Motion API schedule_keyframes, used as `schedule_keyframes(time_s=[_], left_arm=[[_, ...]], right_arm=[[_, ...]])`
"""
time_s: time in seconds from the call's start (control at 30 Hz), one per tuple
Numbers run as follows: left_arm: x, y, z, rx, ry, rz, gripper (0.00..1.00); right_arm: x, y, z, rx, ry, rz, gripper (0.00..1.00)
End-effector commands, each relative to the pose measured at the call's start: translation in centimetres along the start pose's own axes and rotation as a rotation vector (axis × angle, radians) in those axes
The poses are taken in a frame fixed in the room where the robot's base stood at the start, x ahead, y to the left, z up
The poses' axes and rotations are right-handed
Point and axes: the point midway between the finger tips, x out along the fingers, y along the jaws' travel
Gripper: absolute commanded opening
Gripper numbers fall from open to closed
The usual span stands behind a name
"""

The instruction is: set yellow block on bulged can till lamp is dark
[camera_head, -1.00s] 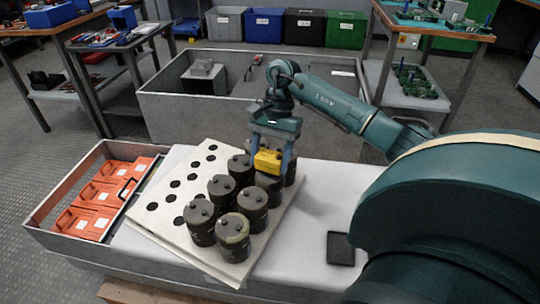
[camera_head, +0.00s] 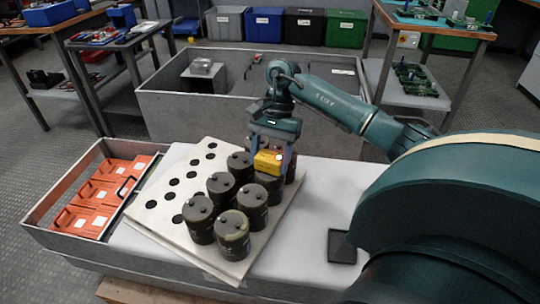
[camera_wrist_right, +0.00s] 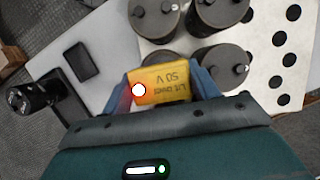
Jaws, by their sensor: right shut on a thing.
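My right gripper (camera_head: 270,160) is shut on the yellow block (camera_head: 268,162) and holds it at the back cans, over or on a can top; contact cannot be told. In the right wrist view the block (camera_wrist_right: 168,80) reads "Lit over 50 V" upside down between the fingers, and its lamp (camera_wrist_right: 139,90) glows white with a red rim. The lamp (camera_head: 279,157) also shows in the head view. Dark cans with two studs stand on the white board; the front can (camera_head: 233,236) has a paler, olive top. Whether it is bulged I cannot tell. My left gripper is out of view.
The holed white board (camera_head: 165,215) lies on a pale bench. An open crate with orange holders (camera_head: 93,207) is at left. A dark square pad (camera_head: 341,247) lies at right. A grey bin (camera_head: 165,110) stands behind.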

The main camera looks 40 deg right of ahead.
Motion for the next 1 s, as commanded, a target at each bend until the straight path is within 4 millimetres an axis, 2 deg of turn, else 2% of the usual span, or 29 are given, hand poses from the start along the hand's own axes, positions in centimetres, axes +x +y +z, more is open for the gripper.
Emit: schedule_keyframes(time_s=[0.37,0.4,0.67,1.0], left_arm=[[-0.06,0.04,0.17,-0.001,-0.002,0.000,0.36],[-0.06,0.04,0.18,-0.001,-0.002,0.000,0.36],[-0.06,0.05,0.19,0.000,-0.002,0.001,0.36],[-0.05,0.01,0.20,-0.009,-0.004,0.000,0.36]], right_arm=[[0.09,-0.02,-0.04,0.000,0.000,-0.001,0.33],[0.10,-0.02,-0.04,0.000,0.000,-0.001,0.63],[0.12,-0.01,-0.04,0.000,0.000,-0.001,0.84],[0.17,0.00,-0.05,0.000,0.000,0.000,0.85]])
